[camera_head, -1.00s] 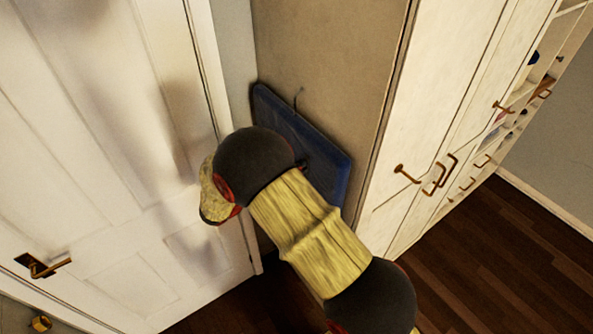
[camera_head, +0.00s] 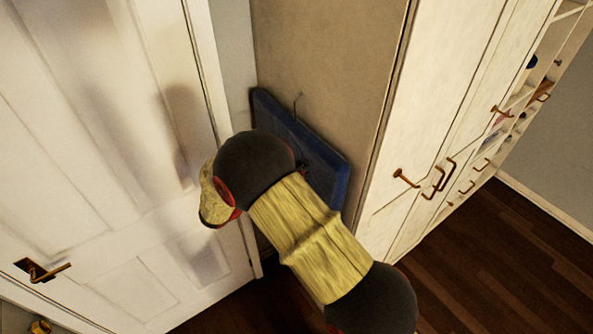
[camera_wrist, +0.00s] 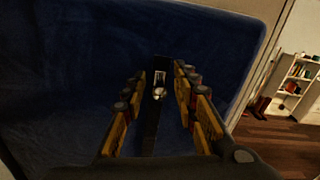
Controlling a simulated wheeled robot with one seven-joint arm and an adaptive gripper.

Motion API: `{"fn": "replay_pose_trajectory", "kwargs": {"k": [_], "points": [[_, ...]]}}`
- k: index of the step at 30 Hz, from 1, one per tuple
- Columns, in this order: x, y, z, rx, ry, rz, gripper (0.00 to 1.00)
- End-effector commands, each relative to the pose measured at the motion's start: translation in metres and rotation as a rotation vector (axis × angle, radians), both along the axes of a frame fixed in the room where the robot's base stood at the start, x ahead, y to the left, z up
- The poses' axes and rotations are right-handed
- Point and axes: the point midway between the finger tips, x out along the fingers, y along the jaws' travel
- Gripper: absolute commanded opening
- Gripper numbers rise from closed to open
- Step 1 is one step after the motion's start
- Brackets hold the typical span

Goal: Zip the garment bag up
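The blue garment bag (camera_head: 322,160) hangs against the beige wall panel by a thin hook (camera_head: 298,101). My arm covers its lower left part in the head view. In the wrist view the bag (camera_wrist: 75,70) fills most of the picture, with a dark zip strip (camera_wrist: 151,128) running down its middle. A small metallic zip pull (camera_wrist: 159,88) sits on the strip. My gripper (camera_wrist: 159,70) is open, with its yellow and dark fingers on either side of the pull and visible gaps to it. My gripper's fingers are hidden in the head view.
A white door (camera_head: 100,150) with a brass handle (camera_head: 42,270) stands close on the left. A white cabinet (camera_head: 440,110) with brass handles stands on the right. Dark wooden floor (camera_head: 500,250) lies free at the lower right. A bookshelf (camera_wrist: 293,82) shows in the wrist view.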

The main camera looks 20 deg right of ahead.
Motion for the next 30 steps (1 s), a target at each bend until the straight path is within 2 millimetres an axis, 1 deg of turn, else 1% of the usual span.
{"fn": "replay_pose_trajectory", "kwargs": {"k": [5,8,11,18,21,25,30], "points": [[-0.001,0.003,-0.001,0.0,0.001,0.002,0.29],[-0.003,0.012,-0.001,0.001,0.0,0.004,0.29],[-0.008,0.028,-0.001,0.001,0.0,0.005,0.29],[-0.023,0.075,-0.001,0.0,0.0,0.004,0.29],[-0.029,0.091,-0.001,-0.001,0.001,0.003,0.29],[-0.033,0.106,-0.001,0.0,0.0,0.001,0.29],[-0.036,0.114,-0.001,0.0,0.0,0.0,0.29]]}}
